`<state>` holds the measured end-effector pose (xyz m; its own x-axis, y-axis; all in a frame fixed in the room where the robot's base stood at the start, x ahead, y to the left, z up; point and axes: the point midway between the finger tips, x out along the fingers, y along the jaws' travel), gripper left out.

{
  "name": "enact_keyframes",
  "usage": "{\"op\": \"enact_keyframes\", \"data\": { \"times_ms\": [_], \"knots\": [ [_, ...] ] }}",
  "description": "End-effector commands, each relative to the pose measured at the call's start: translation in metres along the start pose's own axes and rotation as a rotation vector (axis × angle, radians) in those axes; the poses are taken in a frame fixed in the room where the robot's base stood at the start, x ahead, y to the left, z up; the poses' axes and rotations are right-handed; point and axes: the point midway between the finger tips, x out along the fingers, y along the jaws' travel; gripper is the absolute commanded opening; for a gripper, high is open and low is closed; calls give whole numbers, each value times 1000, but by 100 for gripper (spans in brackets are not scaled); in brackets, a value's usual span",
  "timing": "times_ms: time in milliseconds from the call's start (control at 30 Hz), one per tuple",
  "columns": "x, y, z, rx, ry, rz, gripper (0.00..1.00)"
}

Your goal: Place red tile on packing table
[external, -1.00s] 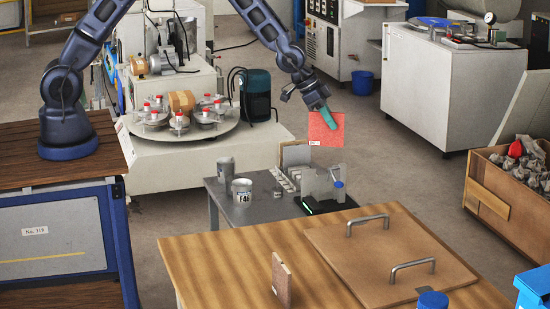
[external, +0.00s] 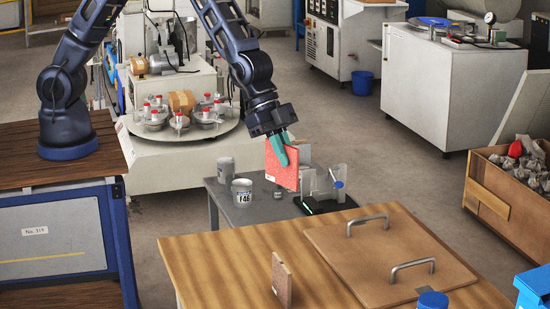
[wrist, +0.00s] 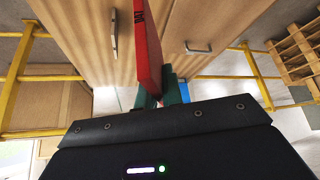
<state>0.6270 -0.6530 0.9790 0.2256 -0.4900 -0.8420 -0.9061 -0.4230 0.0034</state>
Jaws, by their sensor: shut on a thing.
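My gripper (external: 279,148) is shut on the red tile (external: 282,167) by its upper edge, with green fingers on both sides. The tile hangs upright in the air above the grey side table, behind the wooden table. In the wrist view the red tile (wrist: 147,50) stands edge-on between the green fingers (wrist: 160,90), with the wooden table beyond it. The packing table appears to be the wooden-topped table (external: 225,260) in the foreground. A brown tile (external: 282,280) stands upright on it.
A board with two metal handles (external: 385,255) covers the table's right part, with a blue lid (external: 432,300) at its front. Metal cups (external: 242,191) and a small clear-walled device (external: 325,190) stand on the grey table (external: 222,205). The wooden table's left part is mostly clear.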

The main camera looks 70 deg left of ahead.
Motion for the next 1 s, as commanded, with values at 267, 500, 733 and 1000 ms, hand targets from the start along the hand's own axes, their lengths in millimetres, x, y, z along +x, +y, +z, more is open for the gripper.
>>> {"op": "enact_keyframes", "data": {
  "times_ms": [267, 500, 733, 1000],
  "knots": [
    [8, 29, -1, 41, -1, 23, 0],
    [49, 30, 26, 40, -3, 24, 0],
    [91, 29, 53, 40, -2, 23, 0],
    [130, 28, 77, 40, -1, 22, 0]
  ]
}}
